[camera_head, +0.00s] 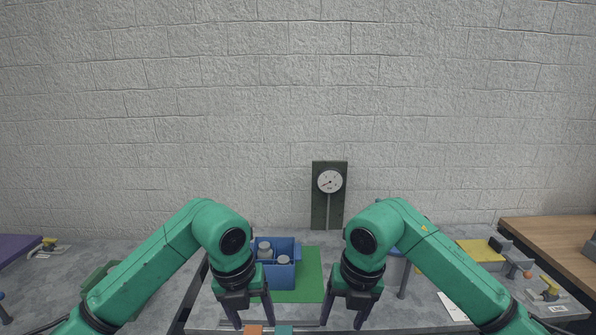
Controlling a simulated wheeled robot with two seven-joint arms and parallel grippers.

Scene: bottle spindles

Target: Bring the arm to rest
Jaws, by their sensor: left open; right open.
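My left gripper (254,318) points down with its fingers apart and nothing between them. It hangs in front of the blue crate. My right gripper (345,318) also points down, open and empty, to the right of the green mat. The blue crate (284,245) has several compartments and holds white-grey bottles (265,250), partly hidden by my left wrist. The crate stands on the green mat (312,272). Both green arms reach in from the lower corners.
A dial gauge on a dark stand (329,182) stands against the block wall. An orange block (254,330) and a teal block (284,330) show at the bottom edge. A yellow-topped item (480,250) and a vise-like tool lie at right. A wooden table (555,240) stands far right.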

